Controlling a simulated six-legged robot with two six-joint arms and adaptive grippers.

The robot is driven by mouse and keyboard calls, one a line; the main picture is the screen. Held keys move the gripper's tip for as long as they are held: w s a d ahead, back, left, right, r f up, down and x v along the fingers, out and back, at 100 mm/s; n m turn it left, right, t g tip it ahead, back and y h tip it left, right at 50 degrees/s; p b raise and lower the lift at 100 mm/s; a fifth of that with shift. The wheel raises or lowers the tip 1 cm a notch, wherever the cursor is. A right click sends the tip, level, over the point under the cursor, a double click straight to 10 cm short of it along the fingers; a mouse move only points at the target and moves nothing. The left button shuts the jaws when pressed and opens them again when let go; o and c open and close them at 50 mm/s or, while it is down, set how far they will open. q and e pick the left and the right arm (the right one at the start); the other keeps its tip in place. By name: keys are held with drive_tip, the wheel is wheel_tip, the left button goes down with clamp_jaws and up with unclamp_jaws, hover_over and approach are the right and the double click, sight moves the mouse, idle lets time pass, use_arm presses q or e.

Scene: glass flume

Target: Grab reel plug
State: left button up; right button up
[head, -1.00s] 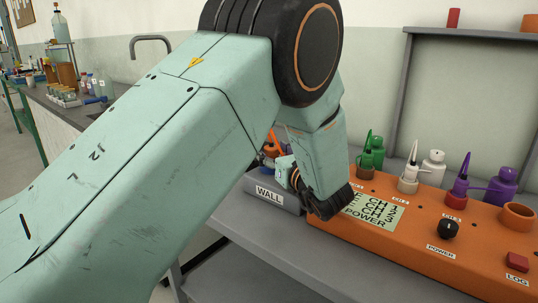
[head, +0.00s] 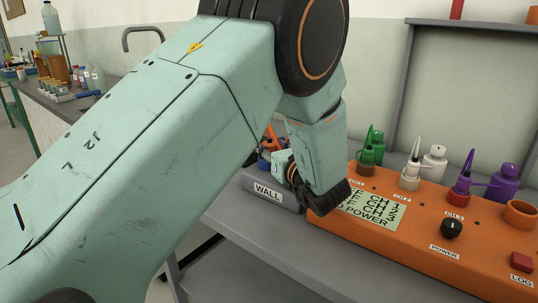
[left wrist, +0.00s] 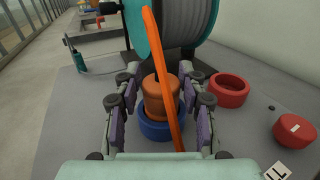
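The reel plug (left wrist: 159,98) is a stout orange plug standing in a blue ring socket (left wrist: 160,127) in the left wrist view. An orange cable (left wrist: 163,75) rises from it across the picture. My left gripper (left wrist: 158,84) has its two fingers spread on either side of the plug, with gaps visible between pads and plug. In the head view my left arm hides most of the gripper and the plug; only some orange and blue show behind the wrist. My right gripper is in neither view.
A reel (left wrist: 195,35) with a teal flange stands just beyond the plug. A red ring (left wrist: 229,90) and a red knob (left wrist: 294,130) are to the right. In the head view, an orange power box (head: 400,247) with colored plugs stands right of the grey WALL box (head: 285,200).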

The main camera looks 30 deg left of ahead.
use_arm(q)
drive_tip(key=shift+w, duration=0.1)
clamp_jaws()
